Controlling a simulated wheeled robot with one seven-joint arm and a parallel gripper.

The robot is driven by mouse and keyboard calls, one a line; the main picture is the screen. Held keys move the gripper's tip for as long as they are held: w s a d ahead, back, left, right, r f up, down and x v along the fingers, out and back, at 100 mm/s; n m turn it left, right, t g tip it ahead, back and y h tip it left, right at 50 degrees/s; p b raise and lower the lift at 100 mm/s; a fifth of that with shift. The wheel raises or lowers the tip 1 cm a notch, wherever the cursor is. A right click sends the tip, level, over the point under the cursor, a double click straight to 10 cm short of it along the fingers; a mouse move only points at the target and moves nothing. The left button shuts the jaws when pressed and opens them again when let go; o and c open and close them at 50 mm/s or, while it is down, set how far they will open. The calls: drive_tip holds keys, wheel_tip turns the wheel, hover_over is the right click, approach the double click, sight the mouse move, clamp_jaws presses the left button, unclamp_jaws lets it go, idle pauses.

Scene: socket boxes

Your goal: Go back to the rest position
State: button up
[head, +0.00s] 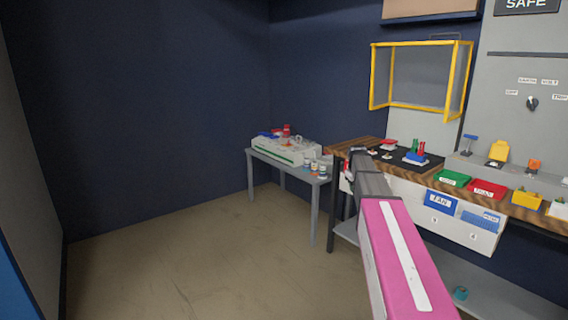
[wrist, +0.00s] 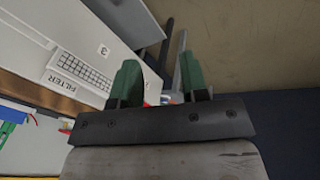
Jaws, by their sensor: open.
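My arm reaches from the bottom of the head view, in pink and grey, toward the left end of the wooden workbench (head: 343,146). My gripper is mostly hidden there behind my own arm. In the wrist view my gripper (wrist: 160,78) shows two green fingertips, spread apart with nothing held between them. A white panel (wrist: 85,30) with a FILTER label and a number 3 lies close on the left of the fingers. Floor shows beyond the fingers at the upper right.
A grey side table (head: 250,156) with a white box (head: 285,150) and small jars stands left of the bench. Green (head: 452,178) and red (head: 487,189) bins line the bench front. A yellow-framed guard (head: 418,110) is above. The floor (head: 190,265) at left is clear.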

drive_tip(key=s+a+f+m+g, duration=0.1)
drive_tip(key=s+a+f, duration=0.3)
drive_tip(key=s+f, duration=0.3)
drive_tip(key=s+a+f+m+y, duration=0.1)
drive_tip(key=s+a+f, duration=0.4)
drive_tip(key=s, duration=0.9)
drive_tip(key=s+a+f+m+g, duration=0.1)
drive_tip(key=s+a+f, duration=0.3)
drive_tip(key=s+f, duration=0.6)
drive_tip(key=shift+s+a+m+g+y, duration=0.25)
drive_tip(key=shift+s+m+g+y, duration=0.05)
drive_tip(key=shift+s+y, duration=0.1)
